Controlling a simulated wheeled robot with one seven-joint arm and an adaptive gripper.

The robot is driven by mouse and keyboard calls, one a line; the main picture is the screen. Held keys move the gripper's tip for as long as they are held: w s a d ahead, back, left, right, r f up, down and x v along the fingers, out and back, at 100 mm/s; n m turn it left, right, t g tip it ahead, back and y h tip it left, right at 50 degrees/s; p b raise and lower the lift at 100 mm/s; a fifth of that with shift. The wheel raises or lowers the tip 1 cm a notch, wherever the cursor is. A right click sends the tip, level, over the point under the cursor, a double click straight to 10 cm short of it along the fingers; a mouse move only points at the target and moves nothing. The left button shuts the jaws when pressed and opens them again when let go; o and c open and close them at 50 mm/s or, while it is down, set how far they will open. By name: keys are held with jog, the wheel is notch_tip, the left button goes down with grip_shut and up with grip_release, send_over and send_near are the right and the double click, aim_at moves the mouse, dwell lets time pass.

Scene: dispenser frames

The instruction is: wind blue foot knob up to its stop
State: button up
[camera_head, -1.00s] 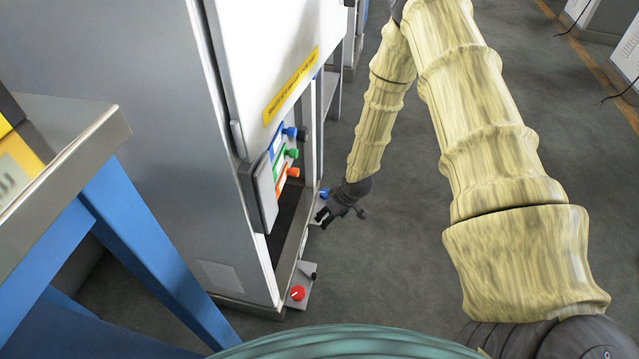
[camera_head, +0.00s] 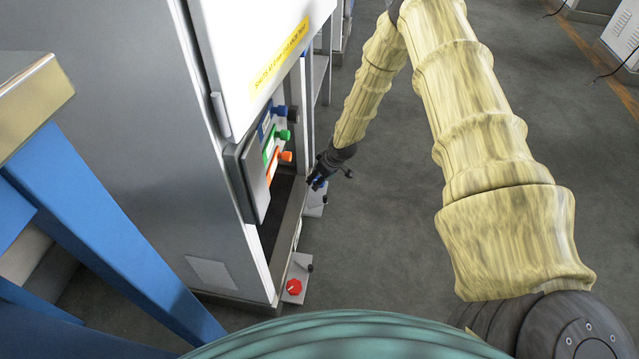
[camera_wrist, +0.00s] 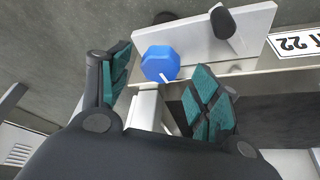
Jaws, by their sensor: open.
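The blue foot knob (camera_wrist: 160,63) shows in the wrist view as a faceted blue cap with a white pointer line, above a pale foot plate (camera_wrist: 262,22). My gripper (camera_wrist: 160,90) is open, with one teal-padded finger to the left of the knob and the other to its lower right. The knob lies between and slightly beyond the fingertips, and I see no clear contact. In the head view my gripper (camera_head: 317,182) is low beside the cabinet's far foot, and it mostly hides the blue knob there.
A red foot knob (camera_head: 293,286) sits on the nearer foot plate. Blue, green and orange knobs (camera_head: 286,156) stick out from a panel on the cabinet (camera_head: 160,120). A black post (camera_wrist: 222,22) stands beside the blue foot knob.

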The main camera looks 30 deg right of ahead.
jog(key=shift+b+x, duration=0.3)
jog(key=shift+x, duration=0.65)
jog(key=c, duration=1)
jog(key=shift+c, duration=0.2)
jog(key=shift+d+r+n+p, duration=0.1)
jog(key=shift+d+n+p, duration=0.05)
jog(key=shift+n+p, duration=0.35)
